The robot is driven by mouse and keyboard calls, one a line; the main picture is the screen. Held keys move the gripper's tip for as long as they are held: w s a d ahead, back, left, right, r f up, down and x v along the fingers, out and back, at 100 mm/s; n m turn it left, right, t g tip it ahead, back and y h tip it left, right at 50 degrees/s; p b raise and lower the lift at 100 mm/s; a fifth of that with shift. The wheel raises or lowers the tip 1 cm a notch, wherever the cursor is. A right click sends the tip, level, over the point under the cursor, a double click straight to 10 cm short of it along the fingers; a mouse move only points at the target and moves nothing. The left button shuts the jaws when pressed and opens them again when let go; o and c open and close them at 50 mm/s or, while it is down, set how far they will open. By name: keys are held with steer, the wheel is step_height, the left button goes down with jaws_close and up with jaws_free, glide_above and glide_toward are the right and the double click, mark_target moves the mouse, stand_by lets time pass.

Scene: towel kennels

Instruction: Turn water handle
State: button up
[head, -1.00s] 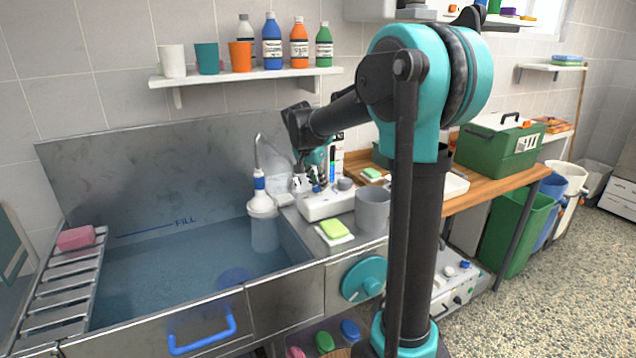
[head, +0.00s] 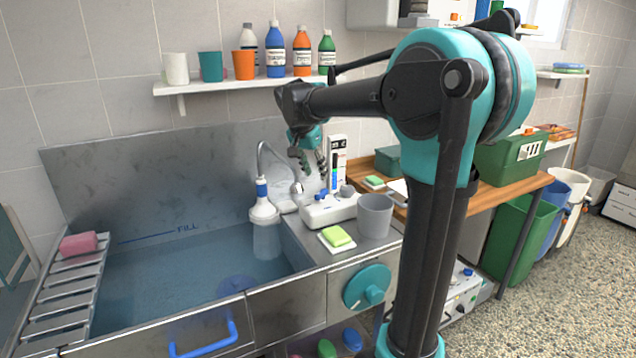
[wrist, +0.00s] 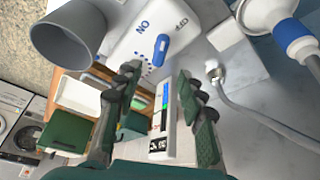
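A teal round handle (head: 367,287) is on the metal front panel of the sink unit. A white unit (head: 330,208) stands on the counter behind it. In the wrist view this unit carries a small blue lever (wrist: 160,50) between upside-down ON and OFF lettering. I cannot tell which of these is the water handle. My gripper (head: 307,162) is in the air above and behind the white unit, apart from it and well away from the teal handle. In the wrist view my gripper (wrist: 158,80) is open with nothing between its fingers.
The sink (head: 140,300) holds water at left. A grey cup (head: 375,216) and a yellow-green sponge (head: 337,235) are on the counter beside the white unit. A white-and-blue sprayer with a hose (head: 263,205) is at the sink's right edge. A shelf (head: 200,86) of bottles and cups is above.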

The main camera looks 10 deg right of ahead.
steer(key=shift+v, duration=1.75)
stand_by(6.2)
